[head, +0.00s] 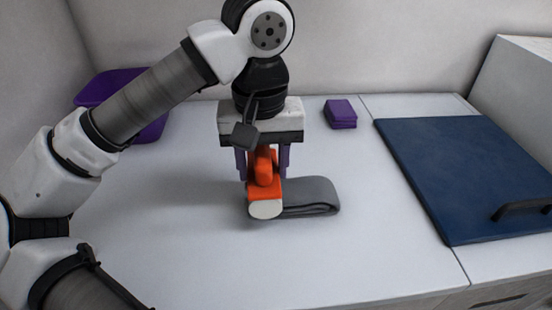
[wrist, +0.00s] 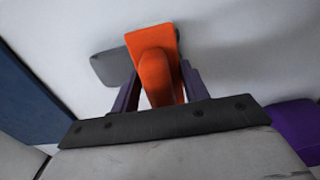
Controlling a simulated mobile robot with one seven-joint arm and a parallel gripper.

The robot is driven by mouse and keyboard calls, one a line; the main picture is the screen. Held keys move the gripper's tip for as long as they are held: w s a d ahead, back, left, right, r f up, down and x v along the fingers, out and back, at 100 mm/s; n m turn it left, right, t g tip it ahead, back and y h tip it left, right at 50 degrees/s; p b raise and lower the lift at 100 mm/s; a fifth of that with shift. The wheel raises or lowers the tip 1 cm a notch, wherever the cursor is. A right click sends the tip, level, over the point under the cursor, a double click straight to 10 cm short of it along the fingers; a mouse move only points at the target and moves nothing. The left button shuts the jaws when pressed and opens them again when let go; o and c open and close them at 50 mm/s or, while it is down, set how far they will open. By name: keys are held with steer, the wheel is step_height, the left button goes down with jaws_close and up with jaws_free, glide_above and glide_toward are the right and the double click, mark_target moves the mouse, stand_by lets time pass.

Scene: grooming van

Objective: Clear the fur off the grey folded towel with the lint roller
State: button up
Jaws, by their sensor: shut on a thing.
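The lint roller has an orange handle and frame (head: 264,186) with a pale round end (head: 266,209). My gripper (head: 263,170) is shut on its orange handle, pointing down over the counter. The orange part also shows between the fingers in the wrist view (wrist: 153,62). The grey folded towel (head: 312,196) lies flat on the counter, its right part showing beside the roller. The roller's head is at or over the towel's left end and hides it. I cannot tell whether they touch. The towel also shows in the wrist view (wrist: 110,66). No fur is discernible.
A purple folded cloth or block (head: 340,114) lies behind to the right. A purple bin (head: 150,128) stands at the back left, partly behind my arm. A dark blue board or mat with a black handle (head: 465,165) covers the right side. The front of the white counter (head: 330,262) is clear.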

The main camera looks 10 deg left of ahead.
steer(key=shift+s+a, duration=0.2)
steer(key=shift+a, duration=0.5)
steer(key=shift+r, duration=0.2)
steer(key=shift+r+p, duration=2.45)
steer(key=shift+r, duration=0.45)
step_height(320, 180, up, 3)
steer(key=p, duration=0.2)
steer(key=shift+p, duration=0.3)
